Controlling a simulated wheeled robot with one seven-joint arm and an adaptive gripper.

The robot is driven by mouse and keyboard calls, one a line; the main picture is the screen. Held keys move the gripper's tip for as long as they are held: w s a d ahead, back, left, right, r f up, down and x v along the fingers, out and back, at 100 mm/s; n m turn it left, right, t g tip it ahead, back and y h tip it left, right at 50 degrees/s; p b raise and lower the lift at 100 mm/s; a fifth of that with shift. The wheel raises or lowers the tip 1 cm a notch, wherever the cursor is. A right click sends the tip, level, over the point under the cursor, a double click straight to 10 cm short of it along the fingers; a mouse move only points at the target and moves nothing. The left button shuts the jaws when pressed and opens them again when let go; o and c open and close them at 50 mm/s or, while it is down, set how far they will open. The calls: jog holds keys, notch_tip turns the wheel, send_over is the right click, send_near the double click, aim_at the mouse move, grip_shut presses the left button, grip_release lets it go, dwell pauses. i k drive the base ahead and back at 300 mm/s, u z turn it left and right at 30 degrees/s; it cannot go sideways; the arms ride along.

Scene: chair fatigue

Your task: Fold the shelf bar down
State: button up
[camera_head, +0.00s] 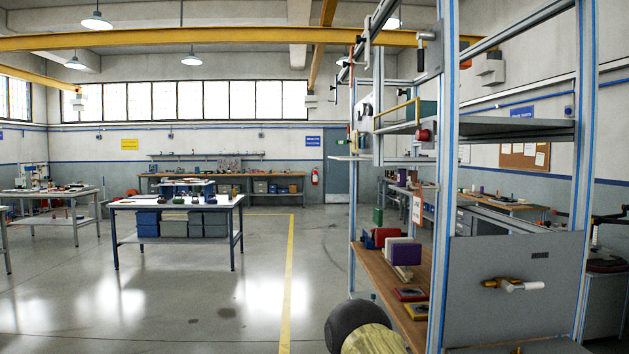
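A thin yellow bar (397,111) stands raised above the front left edge of a grey shelf (510,127) in the tall metal frame at the right; it looks like the shelf bar. Its far end is near a pale panel with knobs (364,112), and its near end bends down close to a red knob (424,135). Whether the bar touches the shelf edge is too small to tell. My gripper is not in view.
The aluminium frame (447,180) rises close at the right. Its wooden bench (378,275) holds coloured blocks and trays. A dark ball and a tan cylinder (374,341) are at the bottom. A grey panel with a brass-coloured valve (497,284) faces me.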

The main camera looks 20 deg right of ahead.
aim_at(415, 100)
jog(key=u, duration=0.4)
jog(key=k, duration=1)
jog(key=u, duration=0.45)
jog(key=i, duration=2.65)
jog(key=z, duration=0.75)
jog(key=i, duration=1.6)
jog(key=z, duration=1.75)
jog(key=i, duration=0.8)
jog(key=z, duration=1)
jog(key=i, duration=0.35)
jog(key=z, duration=0.25)
jog(key=k, duration=0.5)
jog(key=z, duration=1.3)
